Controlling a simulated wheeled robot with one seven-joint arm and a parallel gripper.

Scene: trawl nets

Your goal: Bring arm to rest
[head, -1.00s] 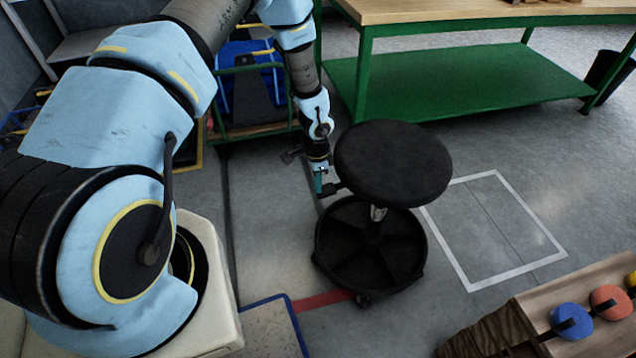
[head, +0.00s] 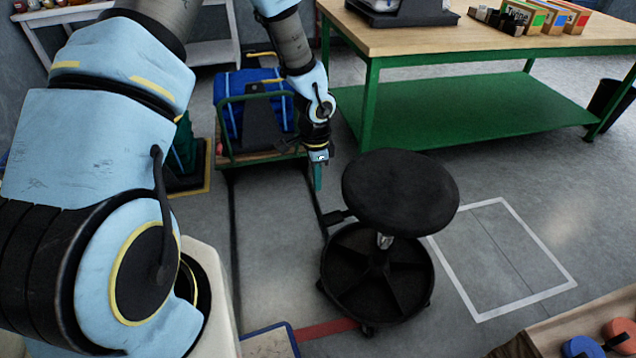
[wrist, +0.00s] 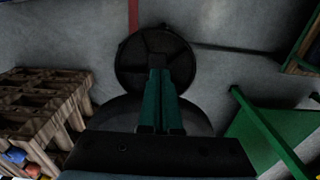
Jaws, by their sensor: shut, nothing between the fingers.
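My gripper (head: 318,176) hangs pointing down at the end of my bent arm, just left of a black round stool in the head view. Its green fingers are together and hold nothing. In the wrist view the closed green fingers (wrist: 160,105) lie across the picture of the stool's base. My blue and black arm fills the left of the head view.
The black stool (head: 400,190) stands close to the right of my gripper. A green-framed workbench (head: 450,110) is behind it. A cart with a blue load (head: 250,103) stands behind left. A wooden rack with coloured discs (head: 545,335) is at lower right. White-outlined floor (head: 500,250) is clear.

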